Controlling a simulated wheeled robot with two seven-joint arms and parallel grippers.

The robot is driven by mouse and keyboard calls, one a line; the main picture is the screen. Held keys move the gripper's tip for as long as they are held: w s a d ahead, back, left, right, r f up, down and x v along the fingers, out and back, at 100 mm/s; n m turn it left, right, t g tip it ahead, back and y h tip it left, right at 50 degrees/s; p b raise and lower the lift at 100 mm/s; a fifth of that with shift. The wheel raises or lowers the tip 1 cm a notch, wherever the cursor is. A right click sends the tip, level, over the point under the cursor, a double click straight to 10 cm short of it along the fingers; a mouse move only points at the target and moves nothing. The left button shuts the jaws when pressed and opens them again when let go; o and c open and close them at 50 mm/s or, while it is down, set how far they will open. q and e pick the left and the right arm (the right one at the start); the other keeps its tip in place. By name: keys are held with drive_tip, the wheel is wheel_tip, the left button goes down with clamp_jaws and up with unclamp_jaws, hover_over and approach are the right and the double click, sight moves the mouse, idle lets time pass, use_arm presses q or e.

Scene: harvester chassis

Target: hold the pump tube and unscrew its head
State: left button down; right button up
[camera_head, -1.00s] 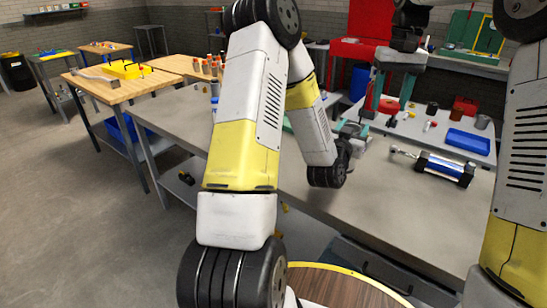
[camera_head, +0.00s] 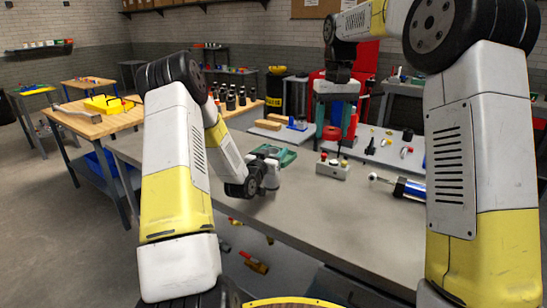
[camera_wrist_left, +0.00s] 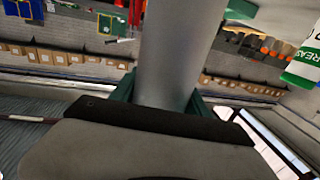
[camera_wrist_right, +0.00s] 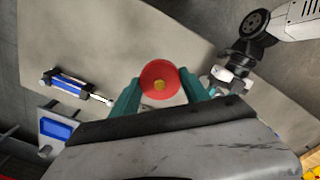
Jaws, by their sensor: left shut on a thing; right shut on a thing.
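My left gripper (camera_head: 270,170) is low over the grey workbench in the head view. In the left wrist view its teal fingers are shut on a thick grey tube (camera_wrist_left: 175,60), which fills the middle of the picture. My right gripper (camera_head: 336,112) hangs from above, further right and farther back. In the right wrist view its teal fingers are shut on a round red part (camera_wrist_right: 160,75) with a yellowish centre, likely the pump head. The left gripper (camera_wrist_right: 232,78) shows beside it, to the right. How the red part and the tube meet is hidden.
A blue cylinder with a rod (camera_head: 410,188) lies on the workbench (camera_head: 330,225) at right. A small block with knobs (camera_head: 332,168) stands left of it. A green object (camera_head: 278,152) is behind my left gripper. The front of the bench is mostly clear.

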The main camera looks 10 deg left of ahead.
use_arm(q)
drive_tip(key=w+a+f, duration=0.1)
drive_tip(key=w+f, duration=0.3)
drive_tip(key=w, duration=0.1)
drive_tip(key=shift+w+a, duration=0.15)
drive_tip(key=shift+a, duration=0.05)
drive_tip(key=c, duration=0.9)
unclamp_jaws()
drive_tip(key=shift+f, duration=0.15)
drive_tip(key=shift+c, duration=0.2)
drive_tip(key=o, duration=0.4)
